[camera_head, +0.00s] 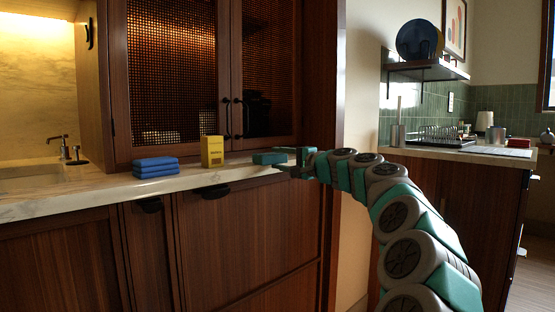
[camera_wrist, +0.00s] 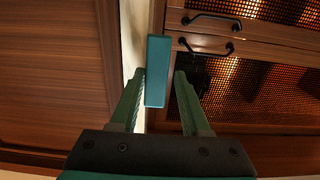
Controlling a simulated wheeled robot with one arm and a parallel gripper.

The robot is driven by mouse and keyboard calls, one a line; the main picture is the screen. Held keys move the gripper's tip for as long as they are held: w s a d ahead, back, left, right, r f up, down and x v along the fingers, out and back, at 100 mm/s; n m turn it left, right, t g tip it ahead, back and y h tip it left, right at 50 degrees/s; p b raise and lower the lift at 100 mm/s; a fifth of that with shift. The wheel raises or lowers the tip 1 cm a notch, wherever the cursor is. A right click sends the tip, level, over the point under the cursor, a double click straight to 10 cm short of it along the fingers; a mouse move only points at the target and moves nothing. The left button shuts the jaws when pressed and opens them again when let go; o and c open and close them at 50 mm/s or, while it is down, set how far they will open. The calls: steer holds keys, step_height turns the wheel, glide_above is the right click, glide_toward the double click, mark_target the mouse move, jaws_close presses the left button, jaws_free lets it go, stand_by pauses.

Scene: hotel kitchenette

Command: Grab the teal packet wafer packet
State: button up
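The teal wafer packet (camera_head: 269,158) is a small flat box on the marble counter near its front edge, to the right of a yellow box. In the wrist view the packet (camera_wrist: 157,72) appears long and narrow, with its near end between my fingers. My gripper (camera_head: 291,163) is at counter height, at the packet's right end. In the wrist view my gripper (camera_wrist: 160,73) is open, with one finger on each side of the packet and a narrow gap showing on both sides. Whether the fingers are level with the packet is hard to tell.
The yellow box (camera_head: 212,152) stands upright left of the packet, and a stack of folded blue cloths (camera_head: 156,167) lies farther left. Mesh-fronted cabinet doors (camera_head: 172,75) rise behind the counter (camera_head: 100,192). A sink with a tap (camera_head: 64,147) is at the far left.

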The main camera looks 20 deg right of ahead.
jaws_close()
stand_by(0.5)
stand_by(0.3)
steer(key=shift+r, duration=0.1)
step_height(320, 180, up, 2)
steer(key=shift+r+p, duration=0.15)
steer(key=shift+p, duration=0.95)
steer(key=s+d+r+p, duration=0.1)
steer(key=s+d+r, duration=0.1)
steer(key=s, duration=0.4)
steer(key=s+d+r+p, duration=0.1)
steer(key=s+d+r, duration=0.1)
steer(key=s, duration=0.5)
steer(key=shift+d+r, duration=0.4)
steer(key=shift+r, duration=0.1)
steer(key=shift+s, duration=0.1)
